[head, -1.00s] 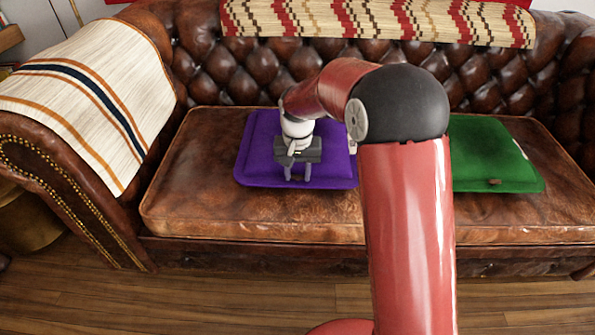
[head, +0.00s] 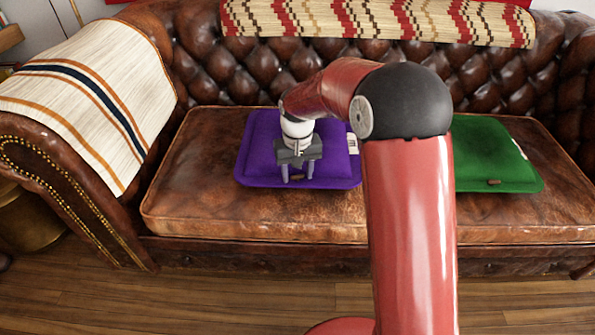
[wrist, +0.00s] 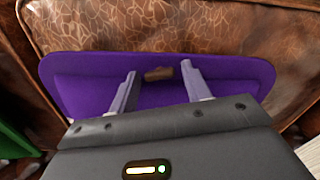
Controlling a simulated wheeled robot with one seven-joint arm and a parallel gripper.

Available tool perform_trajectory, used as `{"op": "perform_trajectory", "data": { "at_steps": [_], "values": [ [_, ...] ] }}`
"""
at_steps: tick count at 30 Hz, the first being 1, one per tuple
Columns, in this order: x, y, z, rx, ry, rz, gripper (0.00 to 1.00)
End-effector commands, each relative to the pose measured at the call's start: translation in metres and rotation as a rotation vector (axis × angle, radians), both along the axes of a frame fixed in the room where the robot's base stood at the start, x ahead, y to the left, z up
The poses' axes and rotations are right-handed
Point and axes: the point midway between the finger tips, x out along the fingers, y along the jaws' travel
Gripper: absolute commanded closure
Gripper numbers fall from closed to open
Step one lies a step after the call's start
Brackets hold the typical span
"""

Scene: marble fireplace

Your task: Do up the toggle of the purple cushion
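The purple cushion (head: 254,155) lies on the sofa seat, left of my arm in the head view. It also fills the middle of the wrist view (wrist: 90,92). Its brown toggle (wrist: 158,74) lies near the cushion's edge; in the head view it is a small brown spot (head: 297,177). My gripper (head: 298,180) is above the cushion with its fingers pointing down. In the wrist view the gripper (wrist: 158,72) is open, one finger on each side of the toggle, with gaps between. Whether the toggle sits through a loop cannot be made out.
A green cushion (head: 490,150) with its own brown toggle (head: 494,182) lies to the right, partly behind my arm. The brown leather sofa seat (head: 185,190) is bare between the cushion and the left armrest. A striped blanket (head: 85,95) covers that armrest.

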Motion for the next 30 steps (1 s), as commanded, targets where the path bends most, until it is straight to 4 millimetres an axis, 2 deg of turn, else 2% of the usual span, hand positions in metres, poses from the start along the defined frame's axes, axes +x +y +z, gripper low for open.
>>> {"op": "perform_trajectory", "data": {
  "at_steps": [10, 24, 30],
  "values": [
    [0.0, 0.0, 0.004, -0.001, 0.0, -0.001, 0.44],
    [0.0, 0.0, 0.07, 0.0, -0.002, -0.001, 0.44],
    [0.0, 0.0, 0.078, 0.0, 0.001, 0.0, 0.44]
  ]
}}
